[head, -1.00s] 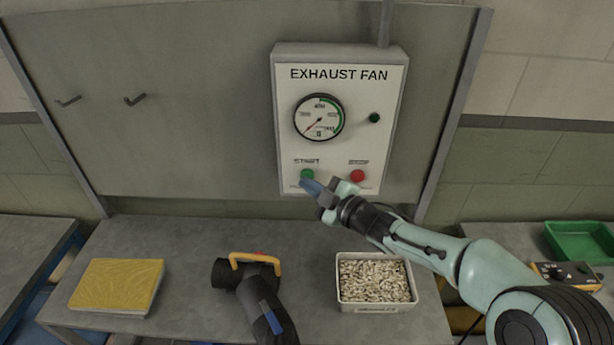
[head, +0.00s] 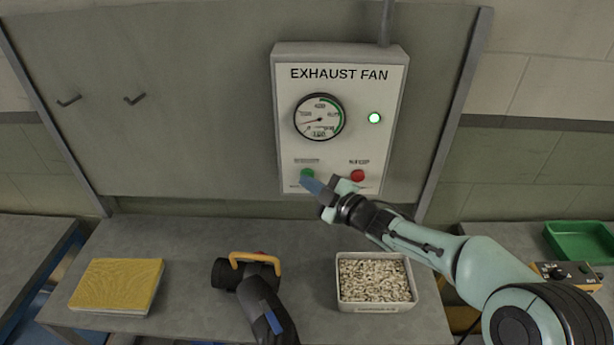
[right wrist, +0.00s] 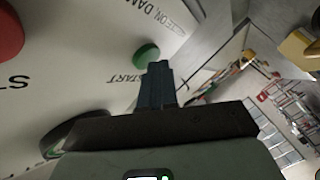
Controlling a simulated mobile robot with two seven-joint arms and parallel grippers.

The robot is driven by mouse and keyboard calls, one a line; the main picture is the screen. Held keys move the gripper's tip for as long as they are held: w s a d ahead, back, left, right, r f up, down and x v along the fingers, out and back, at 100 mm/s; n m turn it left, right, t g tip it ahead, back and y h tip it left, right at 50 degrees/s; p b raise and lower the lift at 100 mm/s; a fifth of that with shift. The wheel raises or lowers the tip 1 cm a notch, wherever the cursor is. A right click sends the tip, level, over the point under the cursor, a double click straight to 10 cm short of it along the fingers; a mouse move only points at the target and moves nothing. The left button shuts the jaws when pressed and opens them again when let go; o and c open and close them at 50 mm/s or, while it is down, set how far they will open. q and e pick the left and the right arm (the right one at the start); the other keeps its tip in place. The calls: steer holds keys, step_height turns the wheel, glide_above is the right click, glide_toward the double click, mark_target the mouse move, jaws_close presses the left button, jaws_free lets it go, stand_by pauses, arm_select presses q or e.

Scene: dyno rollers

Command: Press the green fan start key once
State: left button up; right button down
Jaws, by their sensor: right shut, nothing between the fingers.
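The exhaust fan panel (head: 341,90) is a pale box on the grey board, with a round gauge (head: 319,117) and a lit green lamp (head: 375,118). The green start key (head: 307,174) is at its lower left, and the red stop key (head: 357,176) is to its right. My right gripper (head: 308,185) is shut and empty, its tips just below the start key. In the right wrist view the shut fingers (right wrist: 157,80) reach the edge of the green key (right wrist: 147,54); I cannot tell whether they touch. My left gripper is not in view.
On the bench below are a yellow pad (head: 117,284), a black tool with a yellow handle (head: 252,275) and a bin of pale pieces (head: 374,282). A green tray (head: 582,241) is at the far right. Two hooks (head: 135,99) stick out at left.

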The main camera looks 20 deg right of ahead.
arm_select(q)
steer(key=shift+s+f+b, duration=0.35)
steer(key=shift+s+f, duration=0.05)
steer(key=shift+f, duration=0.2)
arm_select(e)
steer(key=shift+s+a, duration=0.3)
steer(key=shift+s, duration=0.45)
steer(key=shift+w, duration=0.1)
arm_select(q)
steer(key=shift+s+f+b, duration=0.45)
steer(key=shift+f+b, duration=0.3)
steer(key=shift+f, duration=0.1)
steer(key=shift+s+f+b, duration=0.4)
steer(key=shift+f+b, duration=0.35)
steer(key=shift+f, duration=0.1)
arm_select(e)
steer(key=shift+s+a, duration=0.35)
steer(key=shift+s, duration=0.4)
steer(key=shift+s+a, duration=0.4)
steer(key=shift+s, duration=0.4)
steer(key=shift+s+a, duration=0.35)
steer(key=shift+s, duration=0.4)
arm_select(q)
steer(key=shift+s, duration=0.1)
